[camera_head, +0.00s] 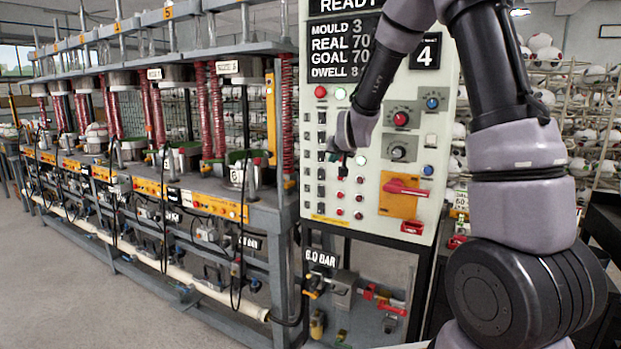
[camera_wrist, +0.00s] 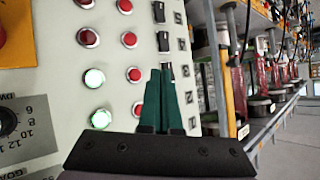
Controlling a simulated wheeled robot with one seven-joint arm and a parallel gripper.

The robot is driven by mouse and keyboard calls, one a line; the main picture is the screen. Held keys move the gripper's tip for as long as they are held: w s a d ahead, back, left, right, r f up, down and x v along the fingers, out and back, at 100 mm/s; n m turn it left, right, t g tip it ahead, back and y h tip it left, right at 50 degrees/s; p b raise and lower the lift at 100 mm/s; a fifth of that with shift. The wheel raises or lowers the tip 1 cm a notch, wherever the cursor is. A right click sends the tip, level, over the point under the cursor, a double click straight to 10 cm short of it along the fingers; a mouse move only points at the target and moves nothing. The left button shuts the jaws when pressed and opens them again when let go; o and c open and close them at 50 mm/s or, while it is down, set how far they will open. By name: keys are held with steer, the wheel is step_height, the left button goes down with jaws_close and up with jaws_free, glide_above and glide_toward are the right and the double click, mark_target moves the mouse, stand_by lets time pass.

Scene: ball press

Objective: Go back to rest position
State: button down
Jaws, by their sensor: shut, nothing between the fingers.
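My gripper (camera_wrist: 162,98) is shut and empty in the wrist view, its two green fingers together, close in front of the cream control panel (camera_wrist: 60,45). The fingertips point at the column of black rocker switches (camera_wrist: 163,41); I cannot tell whether they touch one. In the head view my arm reaches in from the right, and my gripper (camera_head: 341,165) is at the panel's left part, among the switches and small red lamps (camera_head: 341,198). The panel (camera_head: 415,160) stands upright. Its display (camera_head: 342,45) reads READY, MOULD 3, REAL 70, GOAL 70.
A row of presses (camera_head: 215,180) stands to the left. Racks of balls (camera_head: 590,75) are behind on the right. The grey floor (camera_head: 60,290) is clear at lower left.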

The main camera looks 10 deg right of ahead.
steer(key=s+d+r+g+y, duration=0.1)
steer(key=s+d+r, duration=0.1)
steer(key=s+r, duration=0.45)
steer(key=s+d+r+g, duration=0.15)
steer(key=s+r, duration=0.25)
steer(key=s, duration=0.6)
steer(key=s+d+m+g, duration=0.1)
steer(key=s, duration=0.9)
steer(key=s+d+r+g, duration=0.1)
steer(key=s, duration=0.9)
steer(key=shift+s+d+r+m, duration=0.25)
steer(key=shift+d+r+m, duration=0.05)
steer(key=shift+m, duration=0.1)
